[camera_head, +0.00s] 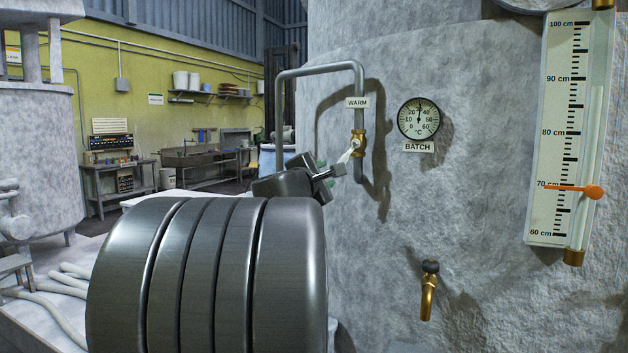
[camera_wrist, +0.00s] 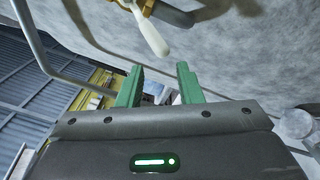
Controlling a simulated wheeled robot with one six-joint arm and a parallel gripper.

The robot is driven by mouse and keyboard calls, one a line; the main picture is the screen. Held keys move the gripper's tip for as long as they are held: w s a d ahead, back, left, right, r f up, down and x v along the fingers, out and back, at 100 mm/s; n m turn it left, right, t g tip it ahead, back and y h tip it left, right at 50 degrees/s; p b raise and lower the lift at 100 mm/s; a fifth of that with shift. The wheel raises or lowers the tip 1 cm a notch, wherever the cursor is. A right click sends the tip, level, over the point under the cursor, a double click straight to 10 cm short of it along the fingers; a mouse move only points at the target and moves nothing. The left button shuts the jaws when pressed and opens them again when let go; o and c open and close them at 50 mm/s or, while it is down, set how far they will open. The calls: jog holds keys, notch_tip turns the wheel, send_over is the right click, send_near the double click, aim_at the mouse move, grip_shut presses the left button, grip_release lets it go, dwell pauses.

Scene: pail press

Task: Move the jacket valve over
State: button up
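The jacket valve is a brass body (camera_head: 358,139) with a pale lever (camera_head: 347,158), on a grey pipe under a WARM label. The lever slants down and left in the head view. In the wrist view the pale lever (camera_wrist: 152,33) hangs from the brass part at the top, its rounded end just beyond the fingertips. My gripper (camera_wrist: 160,69) has its two green fingers apart with nothing between them. In the head view my gripper (camera_head: 329,174) is close to the lever's lower end; whether it touches is hard to tell there.
A round BATCH thermometer (camera_head: 418,119) is on the rough grey tank right of the valve. A brass tap (camera_head: 429,291) sticks out below. A level scale (camera_head: 570,130) with an orange pointer is at the right. The bent grey pipe (camera_head: 320,68) runs above my gripper.

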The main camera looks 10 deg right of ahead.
aim_at(344, 160)
jog(key=p+x, duration=0.1)
jog(key=x, duration=0.6)
jog(key=shift+d, duration=0.15)
jog(key=shift+w+f, duration=0.1)
jog(key=shift+w, duration=0.15)
jog(key=c, duration=0.5)
jog(key=shift+w+a+r+p, duration=0.2)
jog(key=shift+a+r+p, duration=0.15)
jog(key=shift+r+p, duration=0.15)
jog(key=shift+w+a+r+p, duration=0.25)
jog(key=shift+a+r+p, duration=0.15)
jog(key=shift+p, duration=0.15)
jog(key=shift+c, duration=0.2)
jog(key=shift+w+a+r+p, duration=0.15)
jog(key=shift+a+r+p, duration=0.1)
jog(key=shift+r+p, duration=0.25)
jog(key=shift+w+a+r+p, duration=0.2)
jog(key=shift+a+r+p, duration=0.05)
jog(key=shift+r+p, duration=0.25)
